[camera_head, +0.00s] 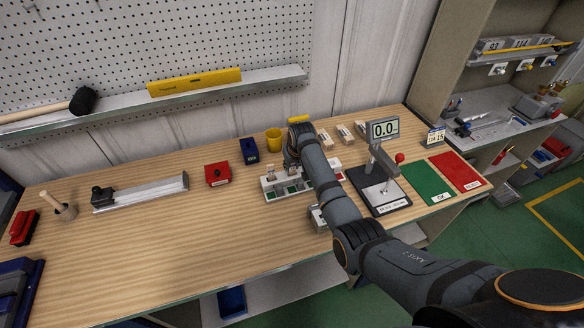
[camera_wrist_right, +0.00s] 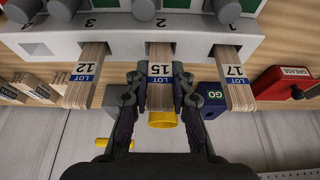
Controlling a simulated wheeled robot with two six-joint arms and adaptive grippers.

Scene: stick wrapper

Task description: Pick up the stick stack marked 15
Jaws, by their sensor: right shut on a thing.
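The stick stack marked LOT 15 (camera_wrist_right: 160,78) is a bundle of pale wooden sticks with a white and blue label, at the centre of the right wrist view. My right gripper (camera_wrist_right: 160,95) is shut on this stack, one finger on each side. Stacks marked 12 (camera_wrist_right: 84,75) and 17 (camera_wrist_right: 233,75) stand in the slots beside it. In the head view my right gripper (camera_head: 297,150) is over the holder (camera_head: 268,184), and my arm hides part of it. My left gripper is not in view.
A yellow cup (camera_head: 273,139), a blue GO box (camera_head: 249,150) and a red box (camera_head: 217,173) stand near the holder. Several loose stacks (camera_head: 344,133) lie behind my arm. A gauge with a display (camera_head: 384,130) and green (camera_head: 427,182) and red mats are at right.

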